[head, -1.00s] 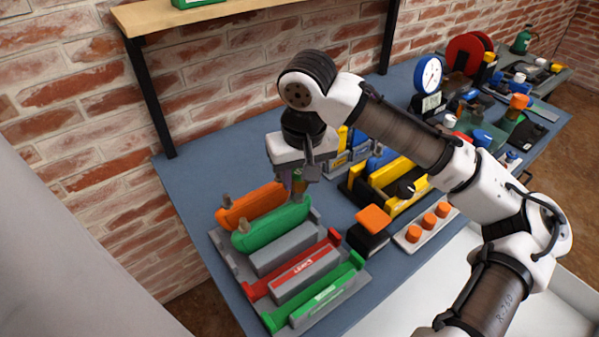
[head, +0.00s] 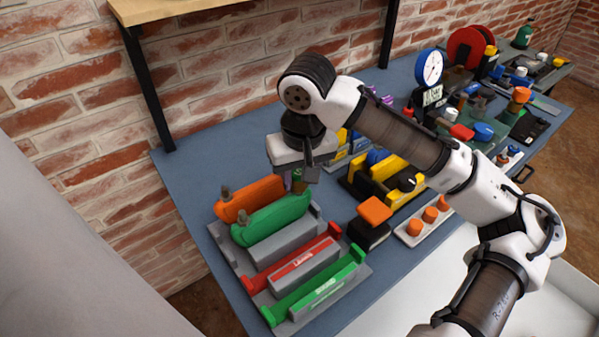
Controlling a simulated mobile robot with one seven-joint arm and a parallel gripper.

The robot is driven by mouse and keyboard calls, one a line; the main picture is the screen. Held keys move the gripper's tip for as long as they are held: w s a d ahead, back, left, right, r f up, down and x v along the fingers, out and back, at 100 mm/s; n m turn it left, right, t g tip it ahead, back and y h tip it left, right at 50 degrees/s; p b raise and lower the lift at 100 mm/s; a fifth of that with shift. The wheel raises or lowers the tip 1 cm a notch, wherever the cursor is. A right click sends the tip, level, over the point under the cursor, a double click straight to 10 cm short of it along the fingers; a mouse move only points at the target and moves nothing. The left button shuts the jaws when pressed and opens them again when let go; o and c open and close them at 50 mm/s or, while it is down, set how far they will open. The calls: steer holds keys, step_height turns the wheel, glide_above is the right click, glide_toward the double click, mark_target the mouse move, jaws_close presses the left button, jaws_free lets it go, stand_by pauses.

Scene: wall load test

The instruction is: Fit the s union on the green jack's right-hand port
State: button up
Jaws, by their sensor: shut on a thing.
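The green jack (head: 272,219) lies on a grey rack at the left end of the bench. A grey fitting (head: 243,221) stands up at its left end. My gripper (head: 299,177) points down over the jack's right-hand end. It is shut on a small piece, taken to be the s union, of which only a little olive and purple shows below the fingers. The right-hand port is mostly hidden by my gripper, so I cannot tell whether the piece touches or sits on it.
An orange jack (head: 250,199) lies close behind the green one. Red (head: 300,262) and green (head: 322,289) labelled blocks lie in front. A black box with an orange top (head: 374,211) and yellow holders (head: 383,183) stand to the right.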

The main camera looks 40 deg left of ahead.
mark_target(299, 174)
steer(key=shift+f, duration=0.2)
steer(key=o, duration=1.4)
steer(key=shift+r, duration=0.1)
step_height(299, 174, up, 8)
steer(key=p, duration=0.7)
steer(key=shift+p, duration=0.4)
stand_by(0.6)
